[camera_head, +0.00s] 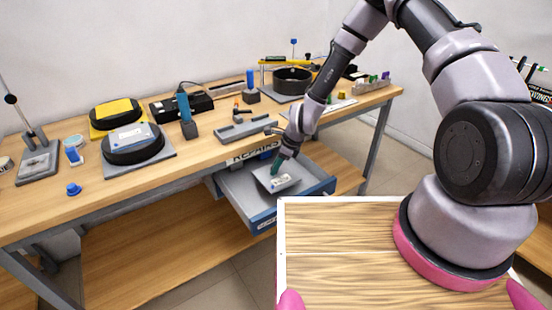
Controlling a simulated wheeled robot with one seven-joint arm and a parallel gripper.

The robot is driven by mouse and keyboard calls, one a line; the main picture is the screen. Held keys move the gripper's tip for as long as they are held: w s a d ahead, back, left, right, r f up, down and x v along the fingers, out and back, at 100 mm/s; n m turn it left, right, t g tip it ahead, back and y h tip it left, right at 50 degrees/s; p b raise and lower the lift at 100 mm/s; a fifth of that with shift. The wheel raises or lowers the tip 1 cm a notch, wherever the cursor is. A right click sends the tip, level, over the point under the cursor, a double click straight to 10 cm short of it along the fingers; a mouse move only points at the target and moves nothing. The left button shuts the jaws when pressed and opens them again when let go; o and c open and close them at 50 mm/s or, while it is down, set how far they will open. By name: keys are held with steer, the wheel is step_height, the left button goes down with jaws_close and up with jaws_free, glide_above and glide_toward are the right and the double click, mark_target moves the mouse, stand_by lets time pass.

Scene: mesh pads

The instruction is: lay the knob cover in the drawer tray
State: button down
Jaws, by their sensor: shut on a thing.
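The drawer tray (236,187) is a grey open drawer with a blue front, pulled out below the bench edge under a "REPAIRS" label. My gripper (277,165) points down over the inside of the drawer. It is shut on a small teal thing at its tip, which appears to be the knob cover (275,169). A grey square piece with a white label (281,183) lies in the drawer just below the gripper. The view is too small to tell whether the knob cover touches this piece or hangs just above it.
The wooden bench (205,158) carries a black round pad (133,153), a yellow-topped pad (115,110), a blue-handled tool (186,112), a blue knob (73,189) and a black ring-shaped pan (292,80). A lower shelf (150,240) runs beneath the drawer.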

mark_target(278, 175)
steer(key=shift+f, duration=3.1)
steer(key=shift+c, duration=2.3)
jaws_free()
steer(key=shift+r, duration=0.1)
steer(key=v, duration=1)
steer(key=shift+s+d+r, duration=0.1)
steer(key=shift+d+r, duration=0.1)
steer(key=shift+r, duration=0.1)
